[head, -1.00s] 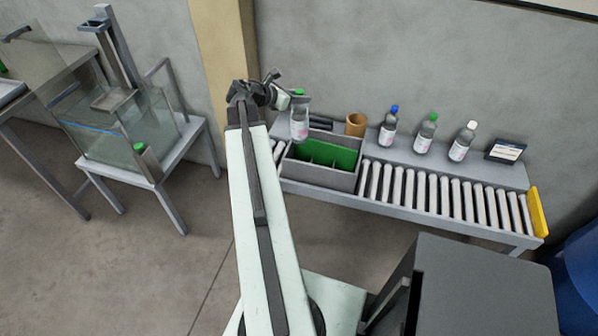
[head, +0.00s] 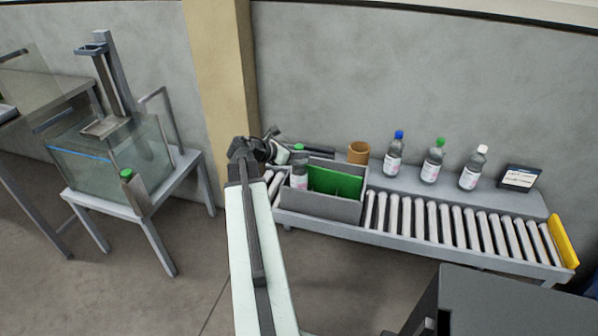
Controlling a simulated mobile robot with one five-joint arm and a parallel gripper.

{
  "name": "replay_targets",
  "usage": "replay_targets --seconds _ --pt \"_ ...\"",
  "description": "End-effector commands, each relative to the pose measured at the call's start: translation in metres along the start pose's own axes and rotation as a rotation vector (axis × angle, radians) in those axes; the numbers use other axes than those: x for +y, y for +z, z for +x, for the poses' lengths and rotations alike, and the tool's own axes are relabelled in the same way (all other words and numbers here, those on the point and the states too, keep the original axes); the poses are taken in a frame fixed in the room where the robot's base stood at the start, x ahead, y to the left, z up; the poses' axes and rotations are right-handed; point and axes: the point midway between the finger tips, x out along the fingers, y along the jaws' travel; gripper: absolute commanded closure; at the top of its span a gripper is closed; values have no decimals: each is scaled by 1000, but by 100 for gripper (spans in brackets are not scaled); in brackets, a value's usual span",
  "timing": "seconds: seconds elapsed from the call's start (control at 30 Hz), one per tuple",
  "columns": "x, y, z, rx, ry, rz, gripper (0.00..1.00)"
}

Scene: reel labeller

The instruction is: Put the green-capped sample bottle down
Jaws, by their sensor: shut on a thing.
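My gripper (head: 282,152) is shut on a green-capped bottle (head: 299,174) at the left end of the grey crate (head: 320,207). The bottle has a grey body with a white label and stands about upright. Its lower part is inside the crate's left end and its base is hidden by the front wall, so I cannot tell whether it touches the floor. Green dividers (head: 335,182) fill the crate to its right. Another green-capped bottle (head: 434,161) stands on the ledge behind the rollers.
The crate sits on a roller conveyor (head: 460,229) with a yellow end stop (head: 564,241). A glass tank (head: 95,165) stands at left.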

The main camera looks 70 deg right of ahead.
Motion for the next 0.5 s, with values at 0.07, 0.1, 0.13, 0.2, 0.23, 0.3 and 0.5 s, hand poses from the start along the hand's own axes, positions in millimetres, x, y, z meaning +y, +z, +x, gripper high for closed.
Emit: replay_targets --seconds 0.07,0.1,0.13,0.2,0.23,0.3,0.5 --pt "0 -2 1 -1 0 -1 100" --pt "0 -7 4 -1 0 -1 100" --pt "0 -12 6 -1 0 -1 100" --pt "0 -24 12 -1 0 0 100" --pt "0 -29 14 -1 0 0 100" --pt "0 -39 19 -1 0 0 100" --pt "0 -38 18 -1 1 -1 100"
